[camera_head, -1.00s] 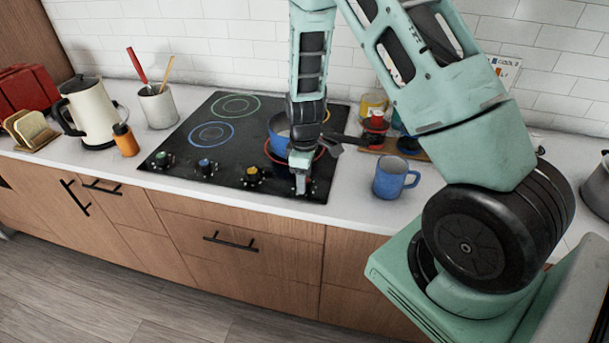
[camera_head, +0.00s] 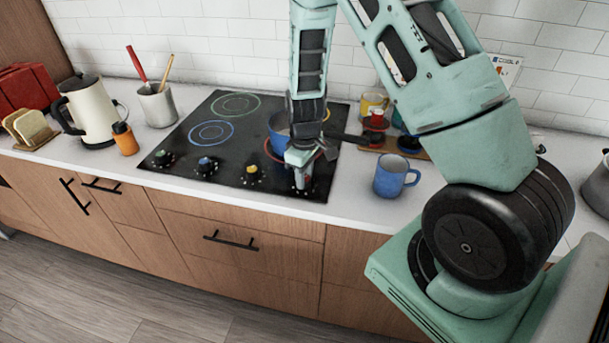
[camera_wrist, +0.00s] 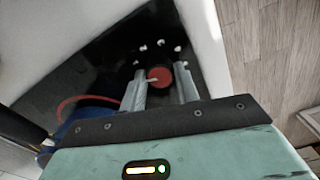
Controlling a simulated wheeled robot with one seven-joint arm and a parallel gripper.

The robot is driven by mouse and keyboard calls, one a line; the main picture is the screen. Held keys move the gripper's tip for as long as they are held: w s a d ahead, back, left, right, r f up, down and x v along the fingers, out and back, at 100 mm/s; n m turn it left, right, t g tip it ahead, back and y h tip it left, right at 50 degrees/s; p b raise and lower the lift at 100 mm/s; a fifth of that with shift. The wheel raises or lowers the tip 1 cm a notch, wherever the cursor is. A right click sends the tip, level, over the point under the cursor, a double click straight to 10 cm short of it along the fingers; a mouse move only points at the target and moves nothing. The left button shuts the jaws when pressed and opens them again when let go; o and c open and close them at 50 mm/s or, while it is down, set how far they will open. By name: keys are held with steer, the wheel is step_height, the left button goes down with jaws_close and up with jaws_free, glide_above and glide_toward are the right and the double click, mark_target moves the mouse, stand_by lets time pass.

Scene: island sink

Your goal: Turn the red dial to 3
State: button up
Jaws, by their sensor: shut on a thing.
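The red dial (camera_wrist: 158,76) sits on the black cooktop between the two fingers of my gripper (camera_wrist: 160,85) in the wrist view. It has a pale pointer line and white marks around it; the numbers are too small to read. My gripper is shut on the red dial. In the head view my gripper (camera_head: 300,179) points down at the cooktop's front right corner and hides the dial. The black cooktop (camera_head: 190,146) also carries green, blue and yellow dials (camera_head: 252,175) along its front edge.
A blue pot (camera_head: 278,134) stands on the burner just behind my gripper. A blue mug (camera_head: 392,177) is on the counter to the right. Jars on a wooden board (camera_head: 421,153) stand behind it. A kettle (camera_head: 92,110) and an orange bottle (camera_head: 125,139) are at the left.

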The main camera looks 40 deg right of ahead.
steer(key=m, duration=0.5)
steer(key=shift+m, duration=0.3)
steer(key=m, duration=0.4)
steer(key=shift+r+m, duration=0.1)
steer(key=shift+m, duration=0.2)
steer(key=m+p, duration=0.1)
steer(key=m, duration=0.4)
steer(key=shift+m+p, duration=0.65)
steer(key=shift+m, duration=2.15)
steer(key=o, duration=1)
